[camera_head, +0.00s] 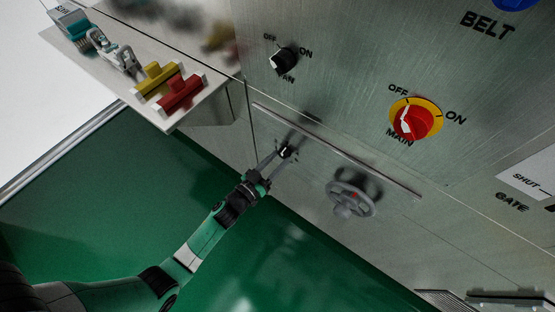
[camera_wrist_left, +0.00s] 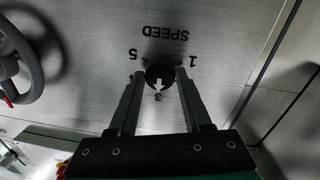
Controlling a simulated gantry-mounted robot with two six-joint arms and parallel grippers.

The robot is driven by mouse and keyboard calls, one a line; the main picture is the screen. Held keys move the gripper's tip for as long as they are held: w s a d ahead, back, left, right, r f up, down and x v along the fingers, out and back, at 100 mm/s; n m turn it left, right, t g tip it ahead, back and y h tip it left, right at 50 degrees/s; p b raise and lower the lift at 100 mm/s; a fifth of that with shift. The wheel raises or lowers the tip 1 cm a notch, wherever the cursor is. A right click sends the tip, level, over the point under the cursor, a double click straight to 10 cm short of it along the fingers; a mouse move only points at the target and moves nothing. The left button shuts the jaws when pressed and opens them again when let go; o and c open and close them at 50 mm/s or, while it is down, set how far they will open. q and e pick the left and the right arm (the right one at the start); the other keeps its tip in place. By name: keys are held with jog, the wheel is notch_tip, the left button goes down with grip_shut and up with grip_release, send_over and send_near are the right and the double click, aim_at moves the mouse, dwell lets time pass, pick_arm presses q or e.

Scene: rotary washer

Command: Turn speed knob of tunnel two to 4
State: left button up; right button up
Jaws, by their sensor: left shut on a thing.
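The speed knob (camera_wrist_left: 160,74) is small, round and black with a white arrow. In the left wrist view it sits under an upside-down SPEED label, and its arrow points at or very near the 3. The 5 shows on the left and the 1 on the right; the 4 is not readable. My left gripper (camera_wrist_left: 159,76) is shut on the knob, with one finger on each side. In the head view the knob (camera_head: 285,152) is at the tips of my left gripper (camera_head: 279,159). No tunnel number is readable. My right gripper is out of view.
A grey handwheel (camera_head: 351,198) is right of the knob, and a long metal rail (camera_head: 335,150) runs above it. A red and yellow main switch (camera_head: 416,119) and a black fan knob (camera_head: 284,60) are higher up. A shelf (camera_head: 200,101) with red and yellow parts juts out left.

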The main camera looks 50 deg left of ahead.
pick_arm(q)
grip_shut()
jog(key=shift+m, duration=0.3)
jog(key=shift+r+m+p, duration=0.1)
jog(key=shift+m+p, duration=0.35)
jog(key=shift+m, duration=0.45)
jog(key=m, duration=0.2)
jog(key=shift+m, duration=0.3)
jog(key=m, duration=0.3)
jog(key=shift+g+p, duration=0.3)
jog(key=shift+m, duration=1.6)
jog(key=shift+a, duration=0.1)
